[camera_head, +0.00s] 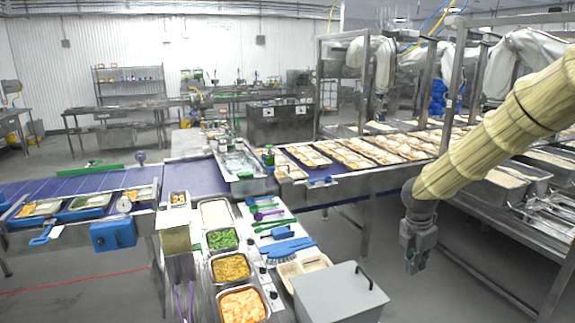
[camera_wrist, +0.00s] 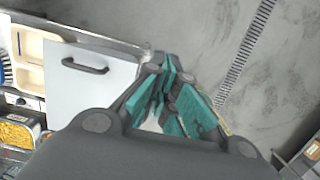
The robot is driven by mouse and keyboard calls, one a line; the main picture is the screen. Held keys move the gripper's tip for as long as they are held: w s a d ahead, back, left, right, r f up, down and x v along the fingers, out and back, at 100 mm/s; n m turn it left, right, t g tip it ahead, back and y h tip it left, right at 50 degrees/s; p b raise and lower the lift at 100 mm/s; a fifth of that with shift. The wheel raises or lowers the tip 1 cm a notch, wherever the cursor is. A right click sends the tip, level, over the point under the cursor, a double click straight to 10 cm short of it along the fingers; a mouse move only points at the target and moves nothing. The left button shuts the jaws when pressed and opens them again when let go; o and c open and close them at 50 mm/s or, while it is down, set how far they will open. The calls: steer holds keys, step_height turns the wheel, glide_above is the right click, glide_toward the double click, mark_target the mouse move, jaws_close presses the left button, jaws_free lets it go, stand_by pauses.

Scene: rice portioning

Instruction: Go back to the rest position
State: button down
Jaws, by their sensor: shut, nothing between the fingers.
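My gripper (camera_head: 412,262) hangs at the end of my yellow-sleeved arm at the right of the head view, pointing down over the open floor. It is to the right of the grey box (camera_head: 342,292) and apart from it. In the wrist view my gripper (camera_wrist: 172,88) shows its teal finger pads close together, with nothing between them. The floor (camera_wrist: 215,55) lies below the fingers.
The grey box with a black handle also shows in the wrist view (camera_wrist: 95,80). Food pans, such as one of green peas (camera_head: 222,239), stand on the counter at left. A conveyor (camera_head: 375,181) with several trays runs behind my gripper. A metal rack (camera_head: 500,225) stands at right.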

steer(key=s+a+f+m+g+y+b, duration=0.1)
steer(key=s+a+f+m+b, duration=0.3)
steer(key=f, duration=0.8)
steer(key=s+a+f+m+y, duration=0.25)
steer(key=s+a+f, duration=0.3)
steer(key=f, duration=0.75)
steer(key=s+a+f+m+b, duration=0.2)
steer(key=s+f+m, duration=0.3)
steer(key=s+f, duration=0.45)
steer(key=s+a+f+m+b, duration=0.25)
steer(key=s+f+m, duration=0.25)
steer(key=s+f, duration=0.45)
steer(key=s+f+m+b, duration=0.1)
steer(key=s+f+m, duration=0.1)
steer(key=s, duration=0.5)
steer(key=s+d+f+m+h+b, duration=0.1)
steer(key=s+f+m, duration=0.2)
steer(key=s, duration=0.4)
steer(key=shift+s+d+f+m, duration=0.15)
steer(key=shift+d+f+m, duration=0.05)
steer(key=shift+m, duration=0.45)
steer(key=shift+h, duration=0.25)
